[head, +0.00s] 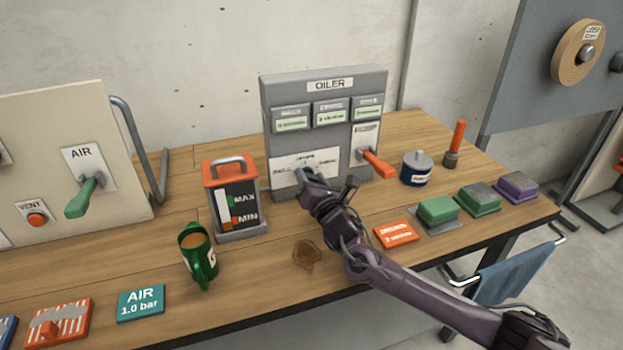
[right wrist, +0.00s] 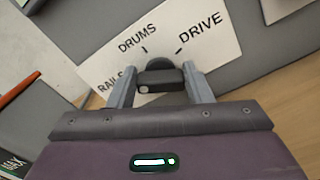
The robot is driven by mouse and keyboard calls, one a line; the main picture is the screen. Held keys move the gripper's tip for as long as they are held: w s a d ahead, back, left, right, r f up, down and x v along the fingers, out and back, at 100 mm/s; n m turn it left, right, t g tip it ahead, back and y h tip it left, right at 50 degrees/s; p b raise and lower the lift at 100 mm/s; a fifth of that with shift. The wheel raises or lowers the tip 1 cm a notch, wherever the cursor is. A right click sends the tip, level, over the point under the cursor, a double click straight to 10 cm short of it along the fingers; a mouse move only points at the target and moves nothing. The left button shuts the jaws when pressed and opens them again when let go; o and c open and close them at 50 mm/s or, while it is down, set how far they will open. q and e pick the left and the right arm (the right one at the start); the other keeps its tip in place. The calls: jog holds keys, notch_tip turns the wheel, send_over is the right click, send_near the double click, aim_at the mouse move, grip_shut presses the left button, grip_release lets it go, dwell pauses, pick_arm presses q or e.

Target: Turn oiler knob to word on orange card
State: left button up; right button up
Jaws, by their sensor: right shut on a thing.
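The grey oiler box (head: 375,85) stands at the back of the bench. Its white dial plate (head: 290,163) carries the words RAILS, DRUMS and DRIVE, which read in the right wrist view (right wrist: 195,45). My right gripper (head: 305,176) is at this plate, its two fingers shut on the dark knob (right wrist: 158,78). The knob is mostly hidden in the head view. A pale dot shows on the knob's near part; which word it is set to I cannot tell. The orange card (head: 396,234) lies flat on the bench, its print too small to read. My left gripper is out of view.
An orange lever (head: 378,164) sticks out of the oiler's right side, close to my right arm. A MAX/MIN canister (head: 235,200), green oil jug (head: 199,255), blue pot (head: 416,170) and coloured blocks (head: 438,209) stand around. A brown stain (head: 307,254) marks the bench.

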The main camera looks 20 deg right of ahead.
jog(key=m, duration=0.6)
jog(key=shift+d+f, duration=0.15)
jog(key=shift+f, duration=0.05)
jog(key=m, duration=0.3)
jog(key=m+p, duration=0.1)
jog(key=m, duration=0.2)
jog(key=shift+d+f, duration=0.1)
jog(key=shift+f, duration=0.1)
dwell(0.3)
jog(key=o, duration=1)
jog(key=shift+s, duration=0.1)
jog(key=s+b, duration=0.1)
jog(key=s, duration=0.6)
jog(key=shift+s+d, duration=0.15)
jog(key=shift+s, duration=0.2)
jog(key=shift+r, duration=0.1)
